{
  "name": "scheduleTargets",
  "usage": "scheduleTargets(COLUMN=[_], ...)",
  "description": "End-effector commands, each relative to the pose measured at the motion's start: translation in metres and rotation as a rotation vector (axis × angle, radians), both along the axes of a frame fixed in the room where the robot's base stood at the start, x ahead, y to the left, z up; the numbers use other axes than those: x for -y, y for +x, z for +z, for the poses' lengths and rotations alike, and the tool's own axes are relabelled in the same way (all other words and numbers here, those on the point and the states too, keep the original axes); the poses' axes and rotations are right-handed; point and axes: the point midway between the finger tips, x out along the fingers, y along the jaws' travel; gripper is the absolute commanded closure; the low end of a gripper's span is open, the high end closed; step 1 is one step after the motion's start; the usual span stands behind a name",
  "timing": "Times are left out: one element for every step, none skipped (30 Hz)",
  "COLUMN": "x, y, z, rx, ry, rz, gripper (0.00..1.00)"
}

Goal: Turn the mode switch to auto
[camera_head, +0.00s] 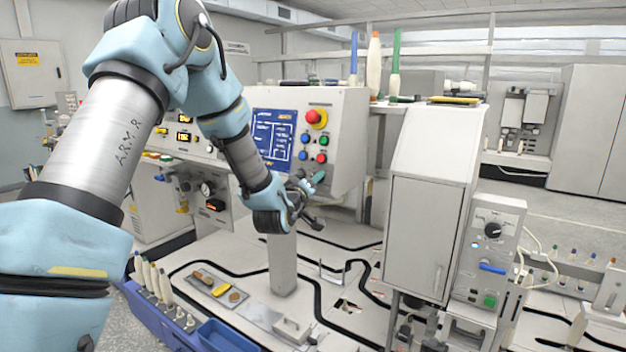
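A grey control box (487,262) on the right carries a black rotary knob (492,230) on a dark dial plate; it looks like the mode switch, but its labels are too small to read. Below the knob are a blue handle (492,268) and a green button (490,301). My gripper (312,207) is in the middle of the view, in front of the screen panel, left of the knob and well apart from it. Its fingers are small and partly hidden, so I cannot tell whether they are open or shut.
A screen panel (272,137) with a red emergency button (316,117) stands behind my gripper. A white cabinet (428,210) stands between my gripper and the control box. A grey post (283,265) rises below my gripper. A blue tray (222,335) with bobbins beside it lies at front left.

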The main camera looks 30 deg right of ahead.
Motion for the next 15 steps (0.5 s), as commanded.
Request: scheduleTargets(x=[0.0000,-0.0001,-0.0002,-0.0002,-0.0002,-0.0003,-0.0003,-0.0003,-0.0003,-0.0003,-0.0004,-0.0004,-0.0004,-0.0004,-0.0004], y=[0.0000,-0.0001,-0.0001,-0.0001,-0.0001,-0.0001,-0.0001,-0.0001,-0.0001,-0.0001,-0.0002,-0.0001,-0.0001,-0.0001,-0.0002], z=[-0.0003,-0.0003,-0.0004,-0.0004,-0.0004,-0.0003,-0.0003,-0.0003,-0.0003,-0.0003,-0.0003,-0.0002,-0.0002,-0.0002,-0.0003], rx=[0.000,0.000,0.000,0.000,0.000,0.000,0.000,0.000,0.000,0.000,0.000,0.000,0.000,0.000,0.000], ry=[0.000,0.000,0.000,0.000,0.000,0.000,0.000,0.000,0.000,0.000,0.000,0.000,0.000,0.000,0.000], rz=[0.000,0.000,0.000,0.000,0.000,0.000,0.000,0.000,0.000,0.000,0.000,0.000,0.000,0.000,0.000], gripper=[0.54,0.54,0.54,0.54,0.56,0.60,0.64,0.67,0.72,0.75,0.79,0.83,0.86,0.90,0.94])
